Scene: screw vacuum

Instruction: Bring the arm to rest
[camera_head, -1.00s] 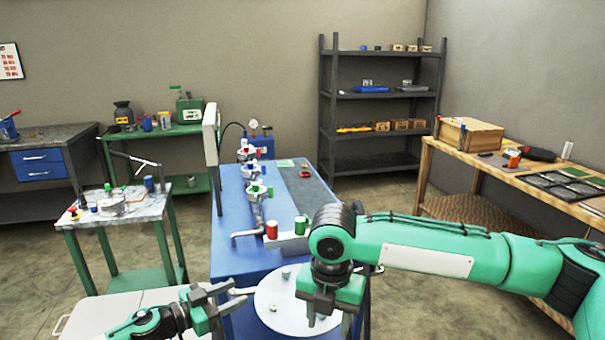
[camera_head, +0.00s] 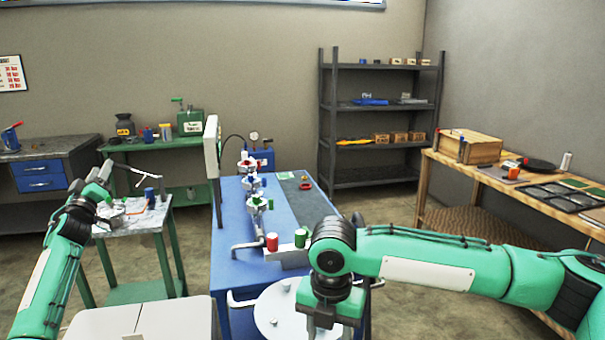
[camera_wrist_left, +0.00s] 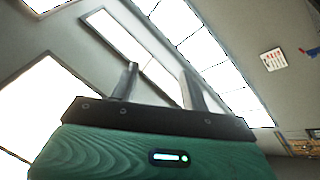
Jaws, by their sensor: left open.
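My left arm rises at the left of the head view, with its green forearm upright. My left gripper (camera_head: 106,180) is raised in front of the small marble-topped table. In the left wrist view the left gripper (camera_wrist_left: 158,72) has its two fingers apart with nothing between them, against the ceiling and its bright panels. My right arm reaches in from the right. My right gripper (camera_head: 322,318) points down over the round white plate (camera_head: 275,312); its fingertips are too hidden to tell their opening.
A blue table (camera_head: 230,205) stands ahead with valves on pipes, a red cylinder (camera_head: 272,242) and a green cylinder (camera_head: 300,237). The small marble-topped table (camera_head: 150,222) is at the left. A wooden bench (camera_head: 480,170) is at the right and a dark shelf (camera_head: 380,105) at the back.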

